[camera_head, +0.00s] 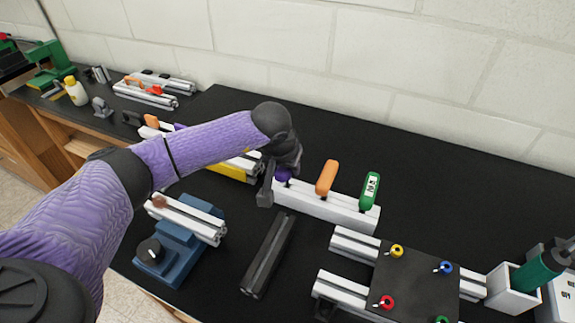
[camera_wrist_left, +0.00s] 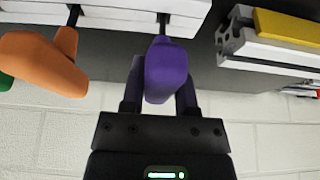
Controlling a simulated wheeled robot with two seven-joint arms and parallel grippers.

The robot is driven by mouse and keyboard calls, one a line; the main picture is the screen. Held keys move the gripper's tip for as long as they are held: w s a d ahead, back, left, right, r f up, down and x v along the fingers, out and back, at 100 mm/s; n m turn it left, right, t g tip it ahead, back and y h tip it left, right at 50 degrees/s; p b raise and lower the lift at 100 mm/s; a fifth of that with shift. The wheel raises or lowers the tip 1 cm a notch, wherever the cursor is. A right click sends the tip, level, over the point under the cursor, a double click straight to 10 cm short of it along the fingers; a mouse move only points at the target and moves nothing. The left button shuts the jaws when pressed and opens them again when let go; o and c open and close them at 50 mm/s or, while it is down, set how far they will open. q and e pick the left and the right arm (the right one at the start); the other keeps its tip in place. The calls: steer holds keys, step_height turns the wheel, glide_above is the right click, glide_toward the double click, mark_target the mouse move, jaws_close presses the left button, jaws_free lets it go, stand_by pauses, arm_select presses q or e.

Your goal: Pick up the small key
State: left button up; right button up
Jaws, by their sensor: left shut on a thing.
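The purple-handled key (camera_wrist_left: 166,70) stands in the white key rack (camera_head: 340,208), at its left end. In the head view its handle (camera_head: 283,174) is partly hidden by my left gripper (camera_head: 276,180). In the left wrist view the gripper's two dark fingers stand on either side of the purple handle, shut on it. The key's thin dark shaft still runs into the white rack. An orange-handled key (camera_head: 327,177) and a green-handled key (camera_head: 370,190) stand in the same rack to the right. My right gripper is not in view.
A dark bar (camera_head: 268,256) lies in front of the rack. A blue fixture (camera_head: 180,245) with a light extrusion stands to the left. A black plate (camera_head: 415,280) with coloured knobs lies on rails at the right. The black tabletop behind the rack is clear up to the wall.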

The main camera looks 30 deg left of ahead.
arm_select(q)
jaws_close()
step_height(320, 180, up, 10)
steer(key=shift+r+p, duration=0.1)
steer(key=shift+p, duration=0.45)
steer(key=shift+o, duration=2.1)
jaws_free()
jaws_close()
step_height(320, 180, up, 6)
steer(key=p, duration=0.5)
steer(key=shift+r, duration=0.15)
